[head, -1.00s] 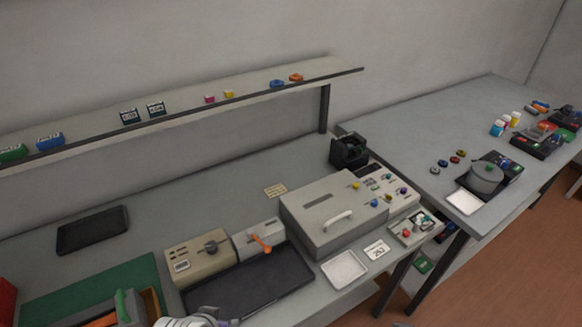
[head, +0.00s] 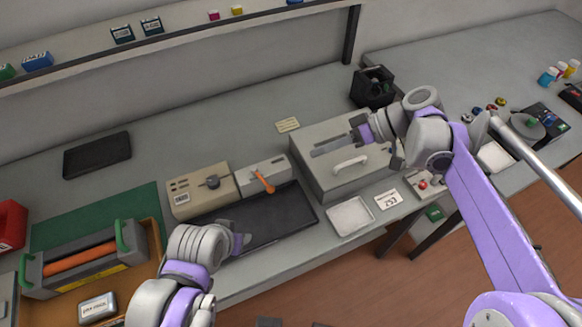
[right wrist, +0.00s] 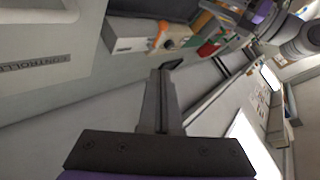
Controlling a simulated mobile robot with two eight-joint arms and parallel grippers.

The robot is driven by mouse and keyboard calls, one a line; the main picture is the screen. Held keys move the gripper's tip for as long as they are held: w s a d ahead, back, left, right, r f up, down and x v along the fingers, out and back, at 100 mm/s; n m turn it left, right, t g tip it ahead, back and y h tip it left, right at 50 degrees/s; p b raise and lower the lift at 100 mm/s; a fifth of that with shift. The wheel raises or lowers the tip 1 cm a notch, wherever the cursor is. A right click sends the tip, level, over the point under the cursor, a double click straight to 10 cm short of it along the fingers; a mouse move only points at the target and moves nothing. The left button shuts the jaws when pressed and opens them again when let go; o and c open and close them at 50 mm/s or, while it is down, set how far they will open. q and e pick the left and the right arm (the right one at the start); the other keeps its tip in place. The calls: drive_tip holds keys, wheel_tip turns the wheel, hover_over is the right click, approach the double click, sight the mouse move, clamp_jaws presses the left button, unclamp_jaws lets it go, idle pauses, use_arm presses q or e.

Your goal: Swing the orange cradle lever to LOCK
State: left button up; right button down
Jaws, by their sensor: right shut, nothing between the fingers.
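The orange lever (head: 264,182) sits on the light grey box (head: 281,170) behind the dark tray, angled down and to the right. It also shows in the right wrist view (right wrist: 161,33). No LOCK lettering can be read. My right gripper (head: 318,152) is above the big grey machine, to the right of the lever and apart from it. Its fingers (right wrist: 160,72) are together with nothing between them. My left gripper (head: 243,243) is over the front edge of the dark tray, in front of the lever; its finger gap cannot be made out.
A beige box with a dark knob (head: 212,182) adjoins the lever's box on the left. The dark tray (head: 292,222) lies in front. The big grey machine (head: 318,190) with a white handle stands right. A cartridge with green handles (head: 60,280) lies at left.

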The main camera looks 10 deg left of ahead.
use_arm(q)
drive_tip(key=shift+s, duration=0.1)
use_arm(e)
approach(262, 180)
drive_tip(key=a, duration=0.1)
use_arm(q)
drive_tip(key=shift+s+f, duration=0.1)
use_arm(e)
drive_tip(key=shift+s+a+f, duration=0.45)
drive_tip(key=shift+f, duration=0.25)
drive_tip(key=shift+s+a+f, duration=0.5)
drive_tip(key=shift+f, duration=0.25)
use_arm(q)
drive_tip(key=shift+f, duration=0.1)
use_arm(e)
drive_tip(key=shift+s+a+m+t, duration=0.3)
drive_tip(key=shift+s+m+t, duration=0.1)
drive_tip(key=shift+s, duration=0.1)
drive_tip(key=shift+s+a+m+t, duration=0.3)
drive_tip(key=shift+s+t, duration=0.1)
drive_tip(key=shift+s, duration=0.15)
drive_tip(key=shift+w, duration=0.1)
